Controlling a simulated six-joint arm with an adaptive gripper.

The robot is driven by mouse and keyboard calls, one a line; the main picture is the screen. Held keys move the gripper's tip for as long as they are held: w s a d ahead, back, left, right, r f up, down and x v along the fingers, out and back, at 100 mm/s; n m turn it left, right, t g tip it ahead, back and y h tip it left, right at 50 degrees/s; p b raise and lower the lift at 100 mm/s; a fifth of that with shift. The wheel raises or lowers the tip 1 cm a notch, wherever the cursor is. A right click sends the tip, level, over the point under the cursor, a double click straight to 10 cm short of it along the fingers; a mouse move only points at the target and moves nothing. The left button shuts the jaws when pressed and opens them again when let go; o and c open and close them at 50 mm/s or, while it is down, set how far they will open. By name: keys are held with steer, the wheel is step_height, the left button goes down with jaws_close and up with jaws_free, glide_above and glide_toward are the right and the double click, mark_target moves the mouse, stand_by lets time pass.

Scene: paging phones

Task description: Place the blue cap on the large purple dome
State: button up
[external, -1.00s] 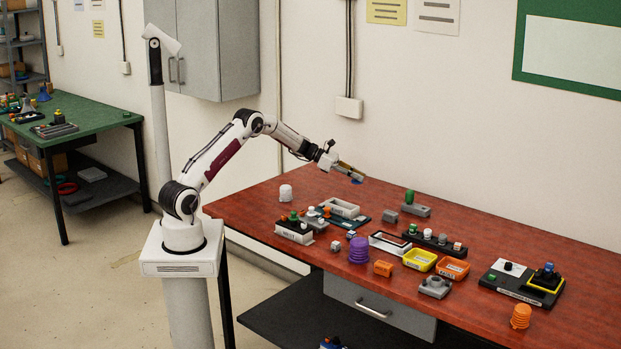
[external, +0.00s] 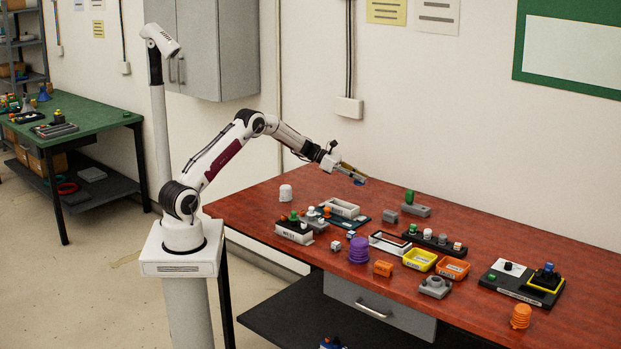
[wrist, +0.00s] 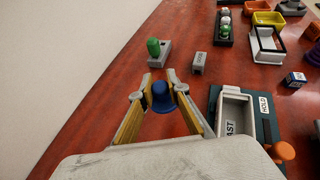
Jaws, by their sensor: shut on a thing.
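My gripper (external: 355,175) is raised above the back of the red-brown table. It is shut on a blue cap (wrist: 163,97), which sits between the fingertips in the wrist view. In the external view only a small blue bit of the cap (external: 360,183) shows below the fingers. A large purple dome (external: 358,250) with ribbed sides stands near the table's front edge, lower in the picture than my gripper and apart from it.
A white tray (wrist: 234,103) on a teal plate lies at the right of the wrist view. A green peg (wrist: 153,47) stands on a grey block. Yellow (external: 419,260) and orange (external: 453,268) bins and an orange block (external: 383,268) lie right of the dome. The right rear table is clear.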

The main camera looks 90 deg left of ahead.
steer(key=w+d+r+m+g+h, duration=0.1)
steer(key=w+d+m+g+h, duration=0.1)
steer(key=d, duration=0.8)
steer(key=w+d+r+m+g+h, duration=0.1)
steer(key=w+d+m+g+h, duration=0.15)
steer(key=d, duration=0.75)
steer(key=w+d+r+m+g+h, duration=0.1)
steer(key=d+r+m+h, duration=0.15)
steer(key=d, duration=0.85)
step_height(320, 180, up, 3)
steer(key=m+g+h, duration=0.2)
steer(key=m+g, duration=0.6)
steer(key=g, duration=0.1)
glide_above(359, 241)
steer(key=shift+w+r+y, duration=0.1)
steer(key=shift+y, duration=0.2)
steer(key=shift+f, duration=3.15)
steer(key=shift+f, duration=0.1)
